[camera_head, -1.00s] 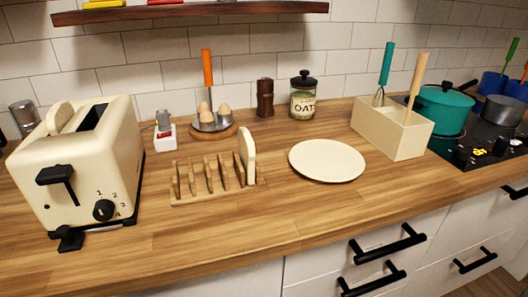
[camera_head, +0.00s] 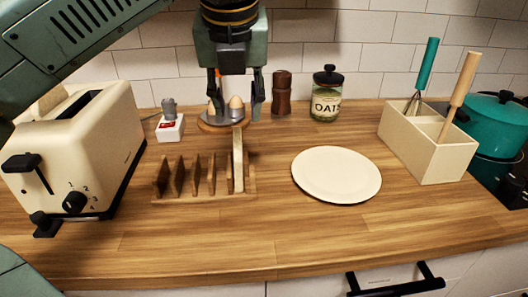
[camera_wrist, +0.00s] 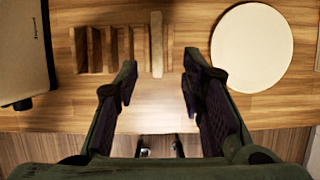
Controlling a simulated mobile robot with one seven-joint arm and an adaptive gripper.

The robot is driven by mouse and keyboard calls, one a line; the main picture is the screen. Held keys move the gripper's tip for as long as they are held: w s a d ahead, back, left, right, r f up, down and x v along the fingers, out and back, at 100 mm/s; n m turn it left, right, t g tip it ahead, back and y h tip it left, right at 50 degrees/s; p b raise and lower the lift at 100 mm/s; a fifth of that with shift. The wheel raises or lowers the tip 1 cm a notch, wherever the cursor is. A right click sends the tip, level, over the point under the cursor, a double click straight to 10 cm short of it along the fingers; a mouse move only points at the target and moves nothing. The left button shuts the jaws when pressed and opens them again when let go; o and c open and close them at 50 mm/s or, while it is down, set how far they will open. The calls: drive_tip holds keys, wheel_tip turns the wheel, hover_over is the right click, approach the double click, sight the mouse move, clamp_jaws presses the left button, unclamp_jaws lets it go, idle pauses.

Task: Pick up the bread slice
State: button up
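A pale bread slice (camera_head: 238,158) stands upright in the right-end slot of the wooden toast rack (camera_head: 204,199). In the wrist view the bread slice (camera_wrist: 156,45) shows edge-on as a narrow strip between the rack's last dividers. My gripper (camera_head: 237,104) is open and empty, pointing down, and in the head view it appears above the slice. In the wrist view my gripper (camera_wrist: 160,82) has its two fingers wide apart, one on each side of the slice's line, not touching it. Another bread slice (camera_head: 46,101) shows in the toaster's slot.
The cream toaster (camera_head: 75,150) stands left of the rack. A white plate (camera_head: 336,174) lies to the right, and a utensil box (camera_head: 430,150) beyond it. An egg holder, a pepper mill (camera_head: 281,93) and an oats jar (camera_head: 326,100) stand behind. The front counter is clear.

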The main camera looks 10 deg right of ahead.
sight(238, 135)
drive_tip(key=shift+w+a+f, duration=0.15)
drive_tip(key=shift+a+f, duration=0.15)
drive_tip(key=shift+f, duration=0.05)
drive_tip(key=x, duration=0.3)
drive_tip(key=shift+w+a+f+p, duration=0.1)
drive_tip(key=shift+a+f+p, duration=0.05)
drive_tip(key=shift+f+p, duration=0.2)
drive_tip(key=shift+d+p+x, duration=0.15)
drive_tip(key=shift+p+x, duration=0.35)
drive_tip(key=shift+x, duration=1.1)
drive_tip(key=shift+d+p+x, duration=0.15)
drive_tip(key=shift+p+x, duration=0.35)
drive_tip(key=shift+x, duration=1.1)
clamp_jaws()
